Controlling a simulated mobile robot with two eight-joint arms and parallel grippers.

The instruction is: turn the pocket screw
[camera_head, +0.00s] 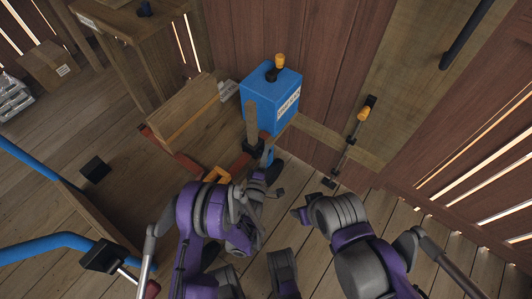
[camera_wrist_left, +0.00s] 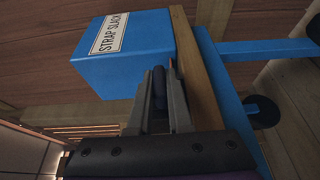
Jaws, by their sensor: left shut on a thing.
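My left gripper (camera_wrist_left: 158,112) is shut on a small dark peg (camera_wrist_left: 159,86), which shows between its fingers in the left wrist view. I cannot tell for sure that this peg is the pocket screw. The peg is close beside a wooden post (camera_wrist_left: 198,62) and in front of a blue box (camera_wrist_left: 130,62) labelled STRAP SLACK. In the head view my left gripper (camera_head: 262,182) is low in front of the blue box (camera_head: 262,97), and its fingertips are hard to make out. My right gripper (camera_head: 302,214) is to its right, apart from the box; its fingers are unclear.
An orange bracket (camera_head: 216,175) lies low beside my left arm. A blue rail (camera_head: 50,242) runs at the left.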

